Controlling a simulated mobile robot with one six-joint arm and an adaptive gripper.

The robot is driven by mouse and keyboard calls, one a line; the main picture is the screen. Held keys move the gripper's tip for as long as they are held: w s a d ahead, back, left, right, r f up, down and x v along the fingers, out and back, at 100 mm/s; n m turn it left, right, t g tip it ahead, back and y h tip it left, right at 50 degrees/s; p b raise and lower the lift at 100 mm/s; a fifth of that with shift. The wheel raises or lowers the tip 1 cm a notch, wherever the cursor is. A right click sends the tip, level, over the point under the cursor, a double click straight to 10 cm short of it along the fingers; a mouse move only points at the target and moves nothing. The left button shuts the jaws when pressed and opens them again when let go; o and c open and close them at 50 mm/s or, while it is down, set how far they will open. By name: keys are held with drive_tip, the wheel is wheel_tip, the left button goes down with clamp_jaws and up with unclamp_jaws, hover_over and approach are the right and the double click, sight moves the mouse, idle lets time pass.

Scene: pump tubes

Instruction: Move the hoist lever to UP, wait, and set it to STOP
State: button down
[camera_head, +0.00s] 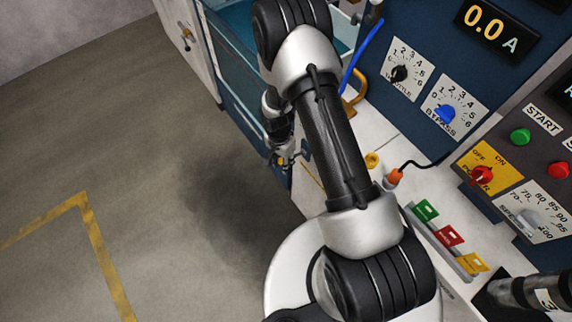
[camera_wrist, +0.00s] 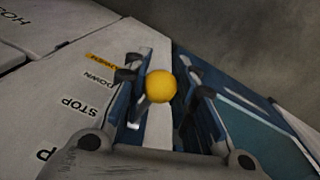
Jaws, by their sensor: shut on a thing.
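The hoist lever ends in a round yellow knob (camera_wrist: 160,87), which sits between the two fingers of my gripper (camera_wrist: 162,85) in the wrist view. The gripper is shut on the knob. I cannot tell which mark the lever lines up with. In the head view my gripper (camera_head: 284,160) is small, low by the cabinet's front, with a bit of yellow at it.
In the head view a control panel stands right, with a bypass knob (camera_head: 446,113), a red power switch (camera_head: 482,175) and a green start button (camera_head: 520,137). Coloured tags (camera_head: 449,236) lie on the white counter near my arm. A blue tank (camera_head: 233,45) is behind. Open floor lies left.

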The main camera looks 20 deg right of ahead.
drive_tip(key=shift+a+f+b, duration=0.15)
drive_tip(key=shift+f+b, duration=0.4)
drive_tip(key=shift+f, duration=0.1)
drive_tip(key=shift+a+f+b, duration=0.15)
drive_tip(key=shift+f+b, duration=0.4)
drive_tip(key=shift+f, duration=0.05)
drive_tip(key=shift+w, duration=0.2)
idle(0.6)
drive_tip(key=c, duration=1.9)
unclamp_jaws()
drive_tip(key=o, duration=0.6)
drive_tip(key=shift+s, duration=0.15)
drive_tip(key=r, duration=1.2)
drive_tip(key=shift+w+a, duration=0.2)
drive_tip(key=shift+w, duration=0.1)
